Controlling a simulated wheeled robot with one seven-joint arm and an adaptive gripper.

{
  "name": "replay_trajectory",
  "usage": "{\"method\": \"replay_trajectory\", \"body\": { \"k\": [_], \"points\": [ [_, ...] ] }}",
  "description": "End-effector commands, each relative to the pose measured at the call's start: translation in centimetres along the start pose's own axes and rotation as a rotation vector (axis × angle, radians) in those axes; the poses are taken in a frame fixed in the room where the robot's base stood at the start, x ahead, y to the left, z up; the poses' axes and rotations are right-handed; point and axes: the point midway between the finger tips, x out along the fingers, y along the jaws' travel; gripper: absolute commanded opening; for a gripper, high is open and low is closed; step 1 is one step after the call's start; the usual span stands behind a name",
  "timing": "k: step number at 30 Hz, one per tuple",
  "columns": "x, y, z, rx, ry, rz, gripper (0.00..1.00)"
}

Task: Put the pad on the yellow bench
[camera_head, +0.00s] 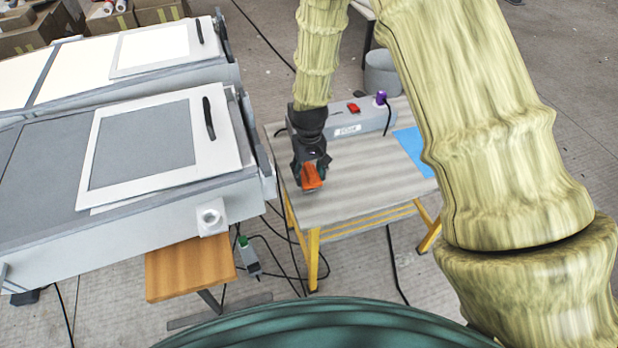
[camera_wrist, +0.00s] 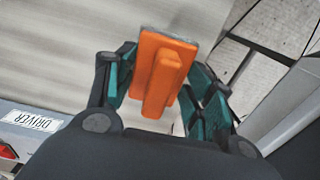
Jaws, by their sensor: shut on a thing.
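The pad is an orange block with a raised grip and a thin grey layer under it. It shows in the wrist view (camera_wrist: 160,75) and small in the head view (camera_head: 311,177). My gripper (camera_head: 310,172) is shut on it, with teal-lined fingers on both sides of it in the wrist view (camera_wrist: 165,88). The yellow bench (camera_head: 350,190) has a grey wood-grain top and yellow legs. The pad is over the bench top near its left front part. I cannot tell whether its underside touches the top.
A grey box with a red switch (camera_head: 352,124) stands along the bench's back, with a purple item (camera_head: 380,98) on it. A blue sheet (camera_head: 413,152) lies at the right. Grey moulds (camera_head: 150,150) stand close on the left. Cables hang below. The bench's middle is clear.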

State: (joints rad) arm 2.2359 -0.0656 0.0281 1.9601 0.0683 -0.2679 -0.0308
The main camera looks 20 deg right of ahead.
Motion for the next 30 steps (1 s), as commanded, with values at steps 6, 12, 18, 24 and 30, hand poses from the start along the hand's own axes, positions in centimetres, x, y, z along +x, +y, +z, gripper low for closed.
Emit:
{"method": "replay_trajectory", "body": {
  "k": [6, 12, 18, 24, 30],
  "points": [
    [1.9, 0.0, 0.1, 0.0, -0.003, 0.0, 0.34],
    [3.2, 0.0, 0.1, 0.0, -0.002, 0.0, 0.34],
    [3.3, 0.0, 0.1, 0.0, -0.001, 0.0, 0.34],
    [3.5, 0.0, 0.1, 0.0, 0.0, 0.0, 0.61],
    [3.5, 0.0, 0.1, 0.0, -0.001, 0.0, 0.75]
  ]
}}
